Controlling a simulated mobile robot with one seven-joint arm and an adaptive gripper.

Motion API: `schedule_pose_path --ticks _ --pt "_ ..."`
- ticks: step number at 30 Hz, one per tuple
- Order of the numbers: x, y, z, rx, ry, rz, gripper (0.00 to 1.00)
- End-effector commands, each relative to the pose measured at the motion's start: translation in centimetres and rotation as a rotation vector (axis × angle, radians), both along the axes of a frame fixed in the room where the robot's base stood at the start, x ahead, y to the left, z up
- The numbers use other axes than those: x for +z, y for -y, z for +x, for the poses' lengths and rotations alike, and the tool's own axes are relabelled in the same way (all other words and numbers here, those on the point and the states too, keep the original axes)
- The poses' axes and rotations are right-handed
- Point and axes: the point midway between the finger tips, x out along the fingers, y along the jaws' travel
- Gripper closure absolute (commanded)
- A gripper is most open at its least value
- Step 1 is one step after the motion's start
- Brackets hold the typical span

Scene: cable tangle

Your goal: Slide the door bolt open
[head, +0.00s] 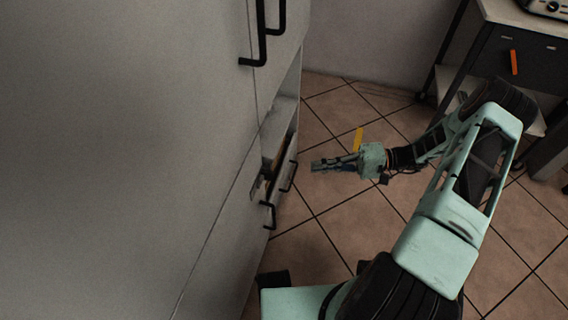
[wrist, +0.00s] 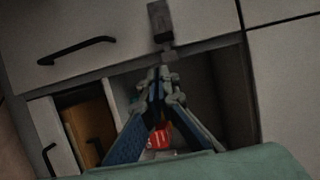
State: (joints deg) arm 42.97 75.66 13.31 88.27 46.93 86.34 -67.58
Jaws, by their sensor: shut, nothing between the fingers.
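My gripper (head: 316,166) is shut and empty, held in the air to the right of the pale cabinet front in the head view. In the wrist view its closed fingertips (wrist: 160,74) point at the cabinet, in front of an open compartment. A small dark grey fitting (wrist: 160,20), which looks like the bolt, sits on the pale front just above the fingertips, with a narrower part below it reaching the compartment's top edge. The fingertips appear close below it; I cannot tell whether they touch. In the head view I cannot clearly make out the bolt.
Black bar handles (wrist: 75,48) stick out from the cabinet, also in the head view (head: 268,215). A red item (wrist: 160,138) shows between the finger links. A dark cart (head: 508,55) stands at the back right. The tiled floor (head: 330,225) around my gripper is mostly clear.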

Motion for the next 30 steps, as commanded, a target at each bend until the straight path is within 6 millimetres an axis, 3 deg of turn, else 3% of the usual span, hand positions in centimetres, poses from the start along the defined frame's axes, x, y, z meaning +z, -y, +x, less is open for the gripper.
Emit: schedule_pose_path --ticks 6,17,23,30 --pt "0.2 0.7 1.5 -0.104 0.034 0.086 1.0" --pt "0.2 0.4 1.5 -0.103 0.033 0.085 1.0" --pt "0.2 -2.0 1.7 -0.099 0.032 0.086 1.0" --pt "0.0 -7.2 2.2 -0.098 0.031 0.084 1.0"
